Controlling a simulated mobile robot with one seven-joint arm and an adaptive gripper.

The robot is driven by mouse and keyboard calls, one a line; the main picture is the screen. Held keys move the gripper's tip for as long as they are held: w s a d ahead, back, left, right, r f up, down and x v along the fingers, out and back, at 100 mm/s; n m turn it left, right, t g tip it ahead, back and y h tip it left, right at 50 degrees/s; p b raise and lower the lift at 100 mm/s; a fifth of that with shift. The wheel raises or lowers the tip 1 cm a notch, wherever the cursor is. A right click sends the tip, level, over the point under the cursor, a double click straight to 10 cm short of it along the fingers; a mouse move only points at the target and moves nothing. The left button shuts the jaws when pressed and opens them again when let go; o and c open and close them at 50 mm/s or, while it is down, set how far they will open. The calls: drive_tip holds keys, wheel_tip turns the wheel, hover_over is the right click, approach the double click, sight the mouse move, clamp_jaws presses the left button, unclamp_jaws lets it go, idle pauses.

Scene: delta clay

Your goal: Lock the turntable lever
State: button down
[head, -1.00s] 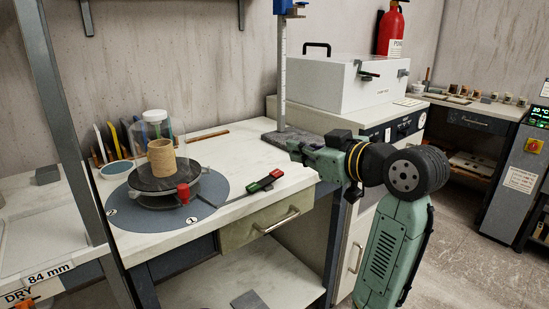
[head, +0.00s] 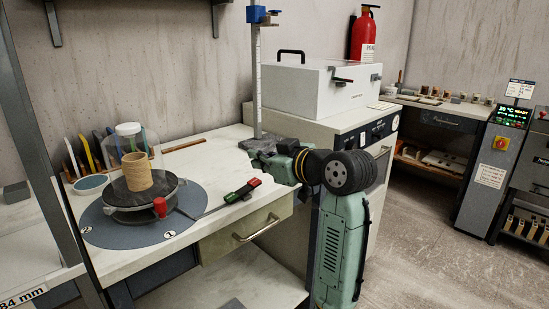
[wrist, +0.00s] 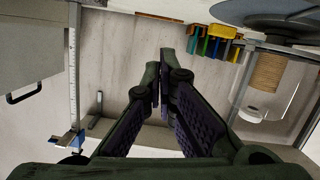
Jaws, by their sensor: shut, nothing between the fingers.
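The turntable (head: 172,193) sits on a blue-grey round mat (head: 110,232) on the left of the bench and carries a tan ribbed clay cylinder (head: 137,171). A red knob (head: 160,207) stands at its front edge. A thin bar runs right from the turntable towards a red and green strip (head: 243,190) near the bench's front edge; I cannot tell whether they join. My gripper (wrist: 160,62) is shut and empty, pointing away from the head camera; its fingers are hard to make out there. The wrist view looks upside down, with the cylinder (wrist: 267,72) at upper right. The gripper touches neither knob nor strip.
A measuring stand (head: 256,85) rises at the bench's back right. A white lidded box (head: 305,88) is beyond.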

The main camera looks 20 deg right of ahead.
sight(243, 190)
drive_tip(key=f, duration=0.1)
drive_tip(key=w+f, duration=0.1)
drive_tip(key=f, duration=0.1)
drive_tip(key=shift+w+f, duration=0.1)
drive_tip(key=shift+w, duration=0.25)
drive_tip(key=shift+d+f, duration=0.1)
drive_tip(key=shift+f, duration=0.5)
drive_tip(key=shift+p, duration=0.4)
